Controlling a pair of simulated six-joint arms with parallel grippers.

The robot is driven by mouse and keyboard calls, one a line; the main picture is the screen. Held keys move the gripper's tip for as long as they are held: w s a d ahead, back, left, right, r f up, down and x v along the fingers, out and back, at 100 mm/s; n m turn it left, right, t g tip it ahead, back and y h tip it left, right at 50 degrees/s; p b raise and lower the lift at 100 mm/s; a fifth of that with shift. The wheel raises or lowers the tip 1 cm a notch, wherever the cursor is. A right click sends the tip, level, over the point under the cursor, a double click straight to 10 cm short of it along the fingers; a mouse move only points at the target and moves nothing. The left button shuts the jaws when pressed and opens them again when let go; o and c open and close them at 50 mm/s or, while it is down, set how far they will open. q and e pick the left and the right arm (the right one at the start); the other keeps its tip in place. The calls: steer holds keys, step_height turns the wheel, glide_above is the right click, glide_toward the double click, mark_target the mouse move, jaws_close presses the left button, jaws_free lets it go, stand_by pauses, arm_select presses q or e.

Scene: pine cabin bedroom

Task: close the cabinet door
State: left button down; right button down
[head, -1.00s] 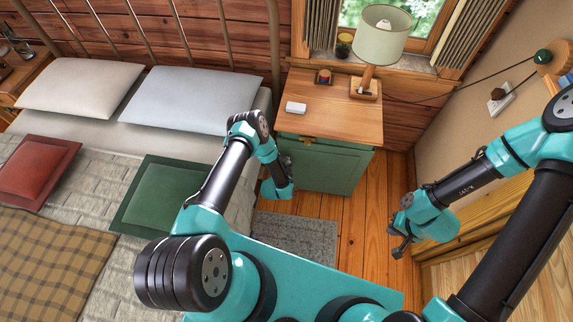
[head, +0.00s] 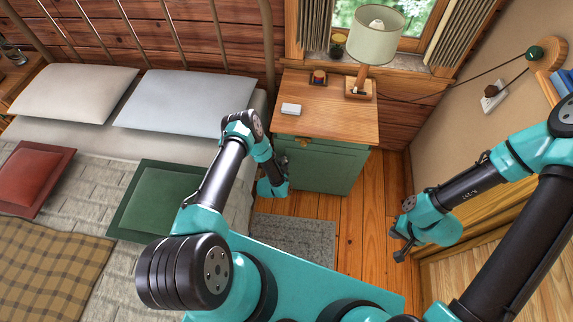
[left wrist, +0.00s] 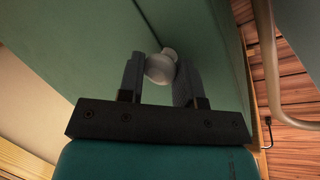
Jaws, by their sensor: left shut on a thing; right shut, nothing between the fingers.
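The cabinet is a green bedside cabinet with a wooden top (head: 345,112), standing between the bed and the right wall. Its green front (head: 330,168) faces me in the head view. My left gripper (head: 272,190) is low at the cabinet's left front corner. In the left wrist view its fingers (left wrist: 162,75) are shut on a pale round knob (left wrist: 160,67) in front of green panels (left wrist: 85,45). How far the door stands open is hard to tell. My right gripper (head: 399,250) is shut and empty, above the floor to the right.
The bed with pillows (head: 185,101) fills the left. A grey rug (head: 295,235) lies before the cabinet. The wooden floor (head: 365,220) right of it is clear.

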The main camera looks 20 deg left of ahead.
arm_select(q)
steer(key=shift+w+a+r, duration=0.1)
steer(key=shift+w+r, duration=0.05)
steer(key=shift+w, duration=0.1)
steer(key=c, duration=0.8)
jaws_free()
steer(key=shift+s, duration=0.15)
steer(key=shift+v, duration=3.7)
